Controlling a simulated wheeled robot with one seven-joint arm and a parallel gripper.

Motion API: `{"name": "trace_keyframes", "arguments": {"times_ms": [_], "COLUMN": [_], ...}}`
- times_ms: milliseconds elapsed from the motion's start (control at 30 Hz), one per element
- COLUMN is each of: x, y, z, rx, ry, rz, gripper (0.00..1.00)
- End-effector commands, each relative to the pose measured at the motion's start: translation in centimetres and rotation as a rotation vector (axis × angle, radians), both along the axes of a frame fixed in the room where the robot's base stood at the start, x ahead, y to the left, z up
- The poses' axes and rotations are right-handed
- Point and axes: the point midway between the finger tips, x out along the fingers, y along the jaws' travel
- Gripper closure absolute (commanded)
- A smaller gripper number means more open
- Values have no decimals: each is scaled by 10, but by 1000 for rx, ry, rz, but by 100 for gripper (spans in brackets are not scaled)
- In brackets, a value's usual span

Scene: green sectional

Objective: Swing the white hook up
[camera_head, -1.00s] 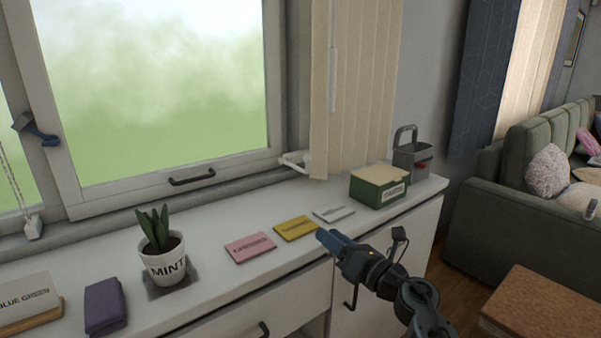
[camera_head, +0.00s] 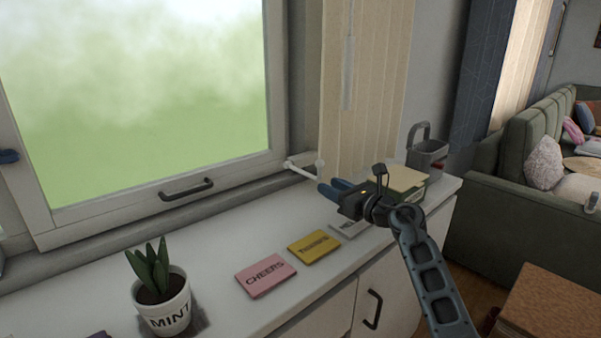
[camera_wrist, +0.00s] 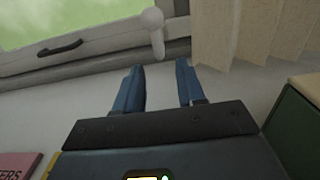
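The white hook (camera_head: 304,171) is a short white arm with a rounded end at the lower right of the window frame, beside the beige blind. It sticks out to the right and slightly down. In the wrist view the hook (camera_wrist: 154,30) shows above and between my fingertips, hanging down at the window sill. My gripper (camera_head: 331,190) is a little below and right of the hook's end in the head view, apart from it. In the wrist view my gripper (camera_wrist: 159,80) has its two blue fingers spread with nothing between them.
The beige vertical blind (camera_head: 362,80) hangs right of the hook. The green box (camera_head: 407,180) and grey caddy (camera_head: 428,156) stand right of my gripper. Pink (camera_head: 265,275) and yellow (camera_head: 313,247) cards and a potted plant (camera_head: 161,300) are on the white counter. A black window handle (camera_head: 186,189) is left.

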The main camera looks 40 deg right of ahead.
Motion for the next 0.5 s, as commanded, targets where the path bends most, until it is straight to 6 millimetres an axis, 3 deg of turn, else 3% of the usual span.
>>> {"name": "trace_keyframes", "arguments": {"times_ms": [167, 500], "x": [11, 61], "y": [-1, 2], "z": [1, 0], "rx": [-4, -4], "ry": [1, 1], "rz": [0, 1], "gripper": [61, 61]}}
